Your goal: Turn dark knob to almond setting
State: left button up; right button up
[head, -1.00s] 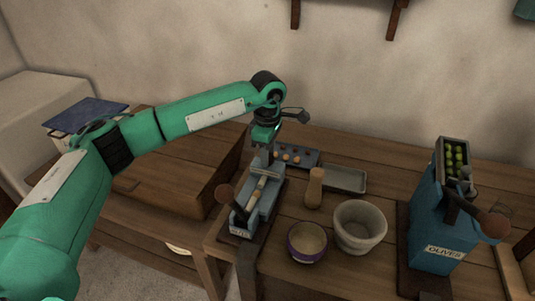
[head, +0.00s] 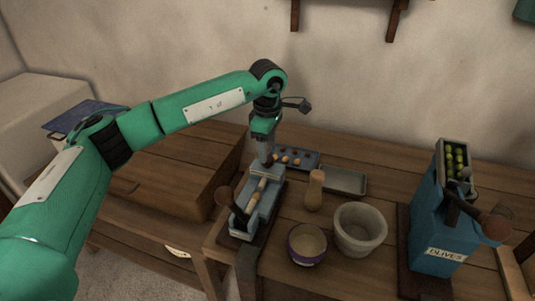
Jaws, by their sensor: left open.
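A blue-grey device (head: 256,207) with pale pieces in its top channel stands at the left end of the wooden table. A dark brown ball-ended lever (head: 224,194) sticks out at its left side. My left gripper (head: 265,162) is open and points down at the device's far end, very close to it. Its fingertips are small and I cannot tell whether they touch anything. I cannot make out a separate dark knob or an almond mark; the gripper may hide them. My right gripper is not in view.
A blue tray (head: 311,159) with small round pieces, a grey tray (head: 344,180), a wooden pestle (head: 315,190), a stone mortar (head: 360,229) and a purple-rimmed bowl (head: 307,244) stand close by. A blue olive machine (head: 431,238) is at right.

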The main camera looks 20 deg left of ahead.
pick_arm(q)
notch_tip(320, 180, up, 11)
jog(key=shift+f, duration=0.15)
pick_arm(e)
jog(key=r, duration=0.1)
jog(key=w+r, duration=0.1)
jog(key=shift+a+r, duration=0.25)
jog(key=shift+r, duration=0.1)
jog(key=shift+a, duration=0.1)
